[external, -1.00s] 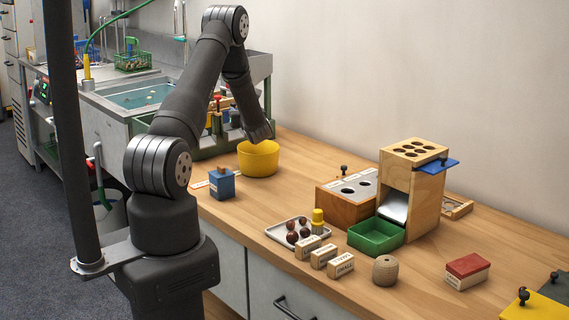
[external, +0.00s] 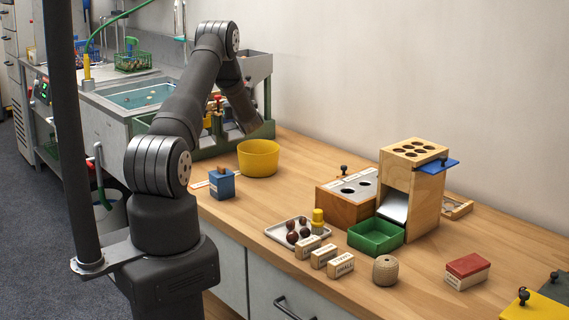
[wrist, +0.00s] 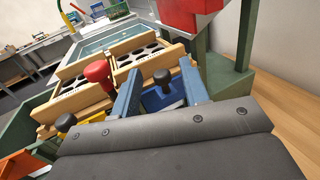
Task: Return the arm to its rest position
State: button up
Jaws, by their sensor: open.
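My arm reaches from its base at the left over the back of the bench. My gripper (external: 251,127) points down, above and behind the yellow bowl (external: 259,159) and apart from it. In the wrist view a dark grey panel of my own arm end fills the bottom.
A blue box (external: 222,184) stands near the bowl. A tray (external: 283,234) with chestnuts, a green bin (external: 376,236) and a wooden tower (external: 428,200) stand to the right. The green-framed station (external: 268,128) with red (wrist: 97,71) and dark (wrist: 162,76) knobs is close to my gripper.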

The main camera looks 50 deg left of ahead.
jog(key=f+v, duration=0.2)
jog(key=v, duration=1.6)
jog(key=s+a+r+n+g, duration=0.5)
jog(key=a+r+n+g, duration=0.2)
jog(key=a+n+g, duration=0.2)
jog(key=shift+s+a+r+n+g+h, duration=0.2)
jog(key=shift+s+a+n+g+h, duration=0.35)
jog(key=shift+n, duration=0.75)
dwell(0.3)
jog(key=shift+w+d, duration=0.15)
jog(key=shift+w, duration=0.05)
